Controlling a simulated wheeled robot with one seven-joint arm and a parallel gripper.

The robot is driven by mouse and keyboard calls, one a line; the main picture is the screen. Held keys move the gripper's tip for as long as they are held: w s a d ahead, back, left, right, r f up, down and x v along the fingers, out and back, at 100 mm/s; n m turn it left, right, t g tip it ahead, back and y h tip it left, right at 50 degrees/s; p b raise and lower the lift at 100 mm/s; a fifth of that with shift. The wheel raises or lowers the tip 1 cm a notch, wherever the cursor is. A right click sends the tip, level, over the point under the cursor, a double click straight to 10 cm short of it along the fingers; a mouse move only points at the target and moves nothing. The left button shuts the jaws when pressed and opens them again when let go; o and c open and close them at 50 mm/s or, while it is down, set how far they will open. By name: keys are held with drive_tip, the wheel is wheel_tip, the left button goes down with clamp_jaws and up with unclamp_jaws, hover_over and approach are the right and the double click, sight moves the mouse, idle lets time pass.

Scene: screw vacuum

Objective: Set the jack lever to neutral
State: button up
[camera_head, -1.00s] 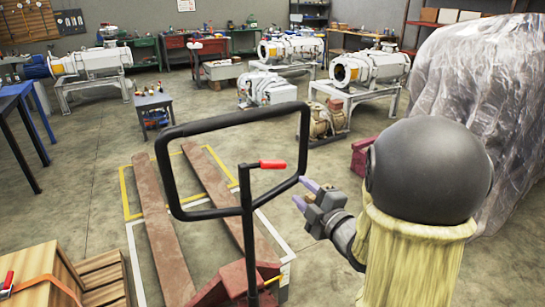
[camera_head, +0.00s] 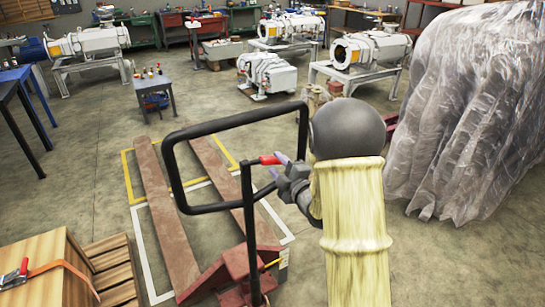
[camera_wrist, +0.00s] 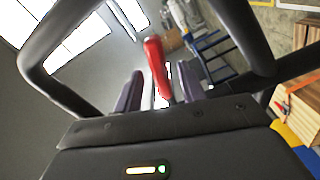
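The pallet jack handle (camera_head: 168,165) is a black loop that stands upright on its shaft. The jack lever (camera_head: 270,160) is a small red-gripped lever at the shaft's top, inside the loop. My gripper (camera_head: 277,164) is at the lever's right end, by the loop's right side. In the wrist view the red lever (camera_wrist: 157,68) shows between my two purple-grey fingers (camera_wrist: 152,92), with a gap on each side. The fingers look open. Whether they touch the lever cannot be told.
The jack's red base (camera_head: 232,272) and brown forks (camera_head: 168,228) lie on the floor. A wooden crate (camera_head: 40,260) with an orange strap stands at lower left. A plastic-wrapped object (camera_head: 465,110) stands at right. White pumps on stands (camera_head: 362,50) are behind.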

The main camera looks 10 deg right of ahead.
sight(275, 163)
drive_tip(key=shift+x, duration=1.7)
clamp_jaws()
